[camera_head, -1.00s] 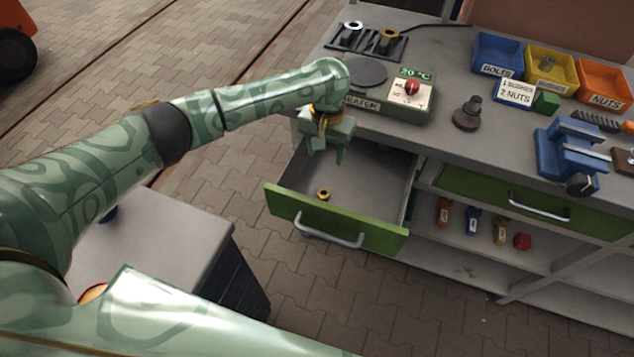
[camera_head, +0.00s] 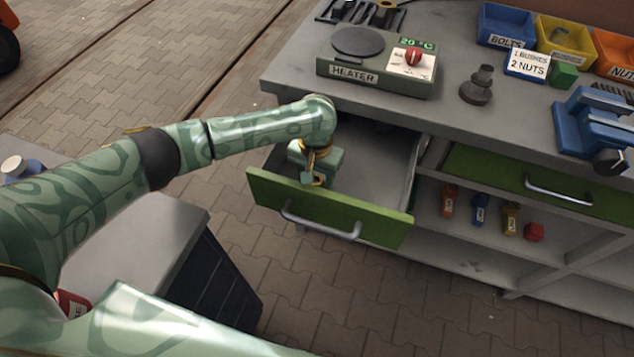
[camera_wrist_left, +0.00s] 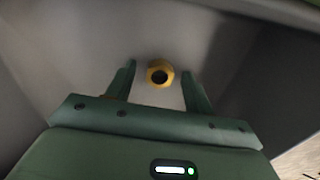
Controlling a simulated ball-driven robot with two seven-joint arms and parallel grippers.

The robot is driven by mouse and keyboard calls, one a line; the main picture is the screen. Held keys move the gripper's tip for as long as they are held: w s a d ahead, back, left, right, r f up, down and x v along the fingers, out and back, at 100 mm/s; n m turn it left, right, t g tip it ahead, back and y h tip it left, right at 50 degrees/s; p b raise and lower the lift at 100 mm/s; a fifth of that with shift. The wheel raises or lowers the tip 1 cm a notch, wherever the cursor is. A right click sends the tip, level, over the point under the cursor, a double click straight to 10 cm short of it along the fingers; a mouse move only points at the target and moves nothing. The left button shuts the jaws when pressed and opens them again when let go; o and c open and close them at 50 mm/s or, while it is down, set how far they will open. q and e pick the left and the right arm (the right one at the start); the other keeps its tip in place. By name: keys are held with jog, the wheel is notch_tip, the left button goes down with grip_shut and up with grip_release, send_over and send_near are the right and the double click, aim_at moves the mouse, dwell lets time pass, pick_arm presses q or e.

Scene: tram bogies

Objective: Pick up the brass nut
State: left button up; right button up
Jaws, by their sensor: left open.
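The brass nut (camera_wrist_left: 160,72) is a yellow ring with a dark hole on the grey floor of the open drawer (camera_head: 375,222). In the left wrist view it shows between the tips of the two green fingers, with a gap on each side. My left gripper (camera_head: 314,178) is open and reaches down into the drawer, behind its green front panel. In the head view the gripper hides most or all of the nut. The wrist view does not show clearly how high the fingertips are above the drawer floor. My right gripper is not in view.
The drawer walls and green front surround my left gripper closely. Above is the bench top with a heater (camera_head: 377,62), a dark stepped part (camera_head: 477,85), a blue vise (camera_head: 595,125) and bins. A second green drawer (camera_head: 535,188) is at the right.

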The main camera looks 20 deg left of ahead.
pick_arm(q)
jog(key=shift+r, duration=0.15)
jog(key=c, duration=1.1)
